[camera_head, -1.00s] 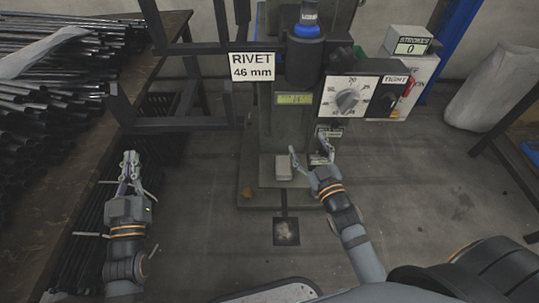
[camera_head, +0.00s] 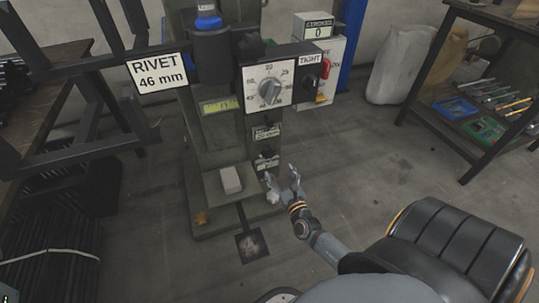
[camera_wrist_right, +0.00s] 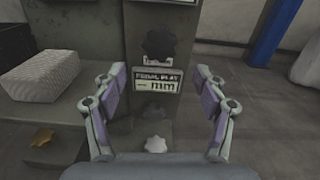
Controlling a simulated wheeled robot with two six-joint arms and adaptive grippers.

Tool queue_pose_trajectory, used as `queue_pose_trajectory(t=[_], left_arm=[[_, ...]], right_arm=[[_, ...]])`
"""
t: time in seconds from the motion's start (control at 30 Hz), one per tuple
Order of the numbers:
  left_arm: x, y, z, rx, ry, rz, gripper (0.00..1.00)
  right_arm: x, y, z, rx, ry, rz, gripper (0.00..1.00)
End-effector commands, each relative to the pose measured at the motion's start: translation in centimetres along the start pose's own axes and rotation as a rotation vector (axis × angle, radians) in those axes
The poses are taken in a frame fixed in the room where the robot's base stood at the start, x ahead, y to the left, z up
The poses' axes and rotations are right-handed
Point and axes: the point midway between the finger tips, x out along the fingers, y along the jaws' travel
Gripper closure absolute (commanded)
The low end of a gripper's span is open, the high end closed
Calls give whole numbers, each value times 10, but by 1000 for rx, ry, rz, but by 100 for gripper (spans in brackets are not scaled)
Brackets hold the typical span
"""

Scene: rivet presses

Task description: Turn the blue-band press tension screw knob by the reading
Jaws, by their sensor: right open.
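The press (camera_head: 205,125) has a blue band (camera_head: 208,22) on top of its dark head. A black star-shaped knob (camera_head: 250,46) sits beside the head. The dial (camera_head: 269,91) has a grey pointer knob and a "TIGHT" label to its right. A lit yellow-green display (camera_head: 220,106) is too small to read. My right gripper (camera_head: 281,183) is open and empty, low in front of the column. In the right wrist view, a black knob (camera_wrist_right: 160,46) above a "PEDAL PLAY" label and a silver knob (camera_wrist_right: 155,144) lie between the open fingers. I cannot tell which knob is the tension screw.
A sign (camera_head: 158,73) reads "RIVET 46 mm". A counter box (camera_head: 318,32) labelled "STROKES" shows 0. A pale block (camera_head: 231,180) rests on the press base. A shelf table (camera_head: 470,150) stands at the right, with clear floor between.

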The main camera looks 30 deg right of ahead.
Motion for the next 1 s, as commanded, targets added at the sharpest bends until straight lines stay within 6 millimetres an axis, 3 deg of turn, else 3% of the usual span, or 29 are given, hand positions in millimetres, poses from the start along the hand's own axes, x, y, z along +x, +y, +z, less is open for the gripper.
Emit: queue_pose_trajectory(t=[0.17, 0.5, 0.7, 0.93, 1.0], left_arm=[[-4, 0, 1, 2, -2, 0, 100], [-16, 2, 2, 10, -3, 1, 100], [-17, 2, 2, 13, -2, 1, 100], [-16, 2, 2, 13, -2, 1, 100], [-16, 2, 2, 13, -2, 1, 100]], right_arm=[[23, 0, 0, 4, -3, 0, 28], [90, 0, -1, 6, -1, -1, 28], [104, 0, 0, 7, 0, 0, 28], [104, 0, 1, 7, 1, 0, 28], [104, 0, 0, 7, 1, 0, 38]])
